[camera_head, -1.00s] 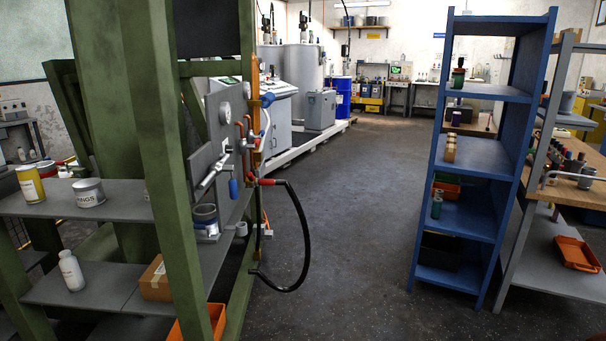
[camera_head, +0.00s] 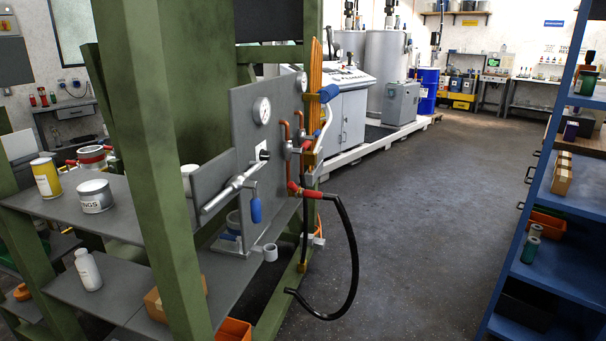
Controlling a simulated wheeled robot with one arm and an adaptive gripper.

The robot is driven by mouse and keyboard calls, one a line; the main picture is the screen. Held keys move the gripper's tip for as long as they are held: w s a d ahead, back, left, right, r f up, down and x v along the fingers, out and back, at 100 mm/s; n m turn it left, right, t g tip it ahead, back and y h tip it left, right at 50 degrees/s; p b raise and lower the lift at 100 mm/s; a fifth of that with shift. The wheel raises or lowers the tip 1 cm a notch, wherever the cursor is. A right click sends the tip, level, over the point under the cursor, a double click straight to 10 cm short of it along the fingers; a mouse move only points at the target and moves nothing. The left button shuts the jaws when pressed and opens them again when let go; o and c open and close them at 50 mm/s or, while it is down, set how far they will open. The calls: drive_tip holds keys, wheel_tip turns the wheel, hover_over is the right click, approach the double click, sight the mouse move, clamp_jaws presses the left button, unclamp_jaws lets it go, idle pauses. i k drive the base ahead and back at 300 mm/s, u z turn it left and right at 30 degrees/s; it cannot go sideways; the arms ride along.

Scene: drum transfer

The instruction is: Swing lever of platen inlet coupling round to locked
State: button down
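A grey panel (camera_head: 221,112) on a green frame carries a gauge and copper pipes. At its right edge, a red fitting (camera_head: 305,192) joins a black hose (camera_head: 355,245) that loops down. This looks like the coupling, but I cannot tell its lever's position. A blue-handled valve (camera_head: 328,93) sits higher on the same edge. My gripper is not in view.
A green post (camera_head: 160,170) stands close in front, beside grey shelves (camera_head: 120,217) with cans and a bottle. A blue rack (camera_head: 510,260) stands at the right. The floor (camera_head: 430,200) between panel and rack is open. A control cabinet (camera_head: 345,110) and tanks stand behind.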

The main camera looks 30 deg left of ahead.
sight(290, 184)
drive_tip(key=u, duration=0.5)
drive_tip(key=i, duration=0.95)
drive_tip(key=u, duration=0.9)
